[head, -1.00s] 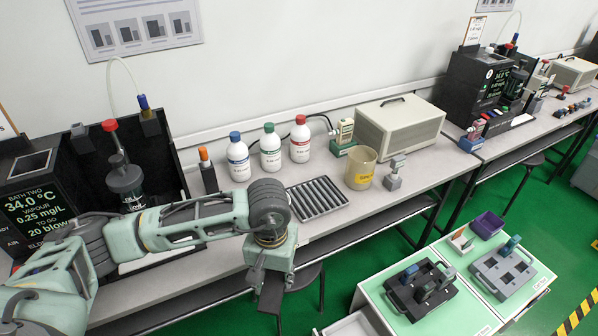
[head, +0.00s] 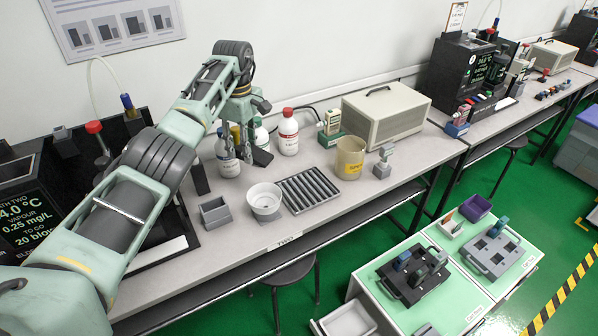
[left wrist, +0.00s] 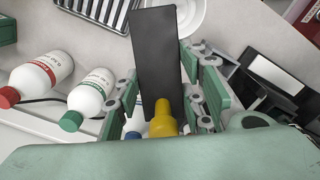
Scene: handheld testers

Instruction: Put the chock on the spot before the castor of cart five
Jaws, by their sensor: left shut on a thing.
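My left gripper (head: 243,125) is raised over the back of the bench, near the bottles. It is shut on a black, flat, long piece with a yellow knob-like end; the black piece (left wrist: 155,60) and the yellow end (left wrist: 163,118) show between the fingers in the left wrist view. In the head view the black piece (head: 262,157) hangs below the fingers. I cannot tell whether it is the chock. Two green-topped carts stand at the lower right, a near one (head: 362,283) and a far one (head: 526,262). Their castors, the floor spot and any cart number cannot be made out. My right gripper is not in view.
On the bench (head: 300,228) stand a red-capped bottle (head: 288,135), a white bowl (head: 265,200), a grey bin (head: 215,214), a slotted tray (head: 307,190), a yellowish beaker (head: 349,158) and a beige box (head: 386,115). Green floor lies open around the carts, beside striped tape (head: 565,300).

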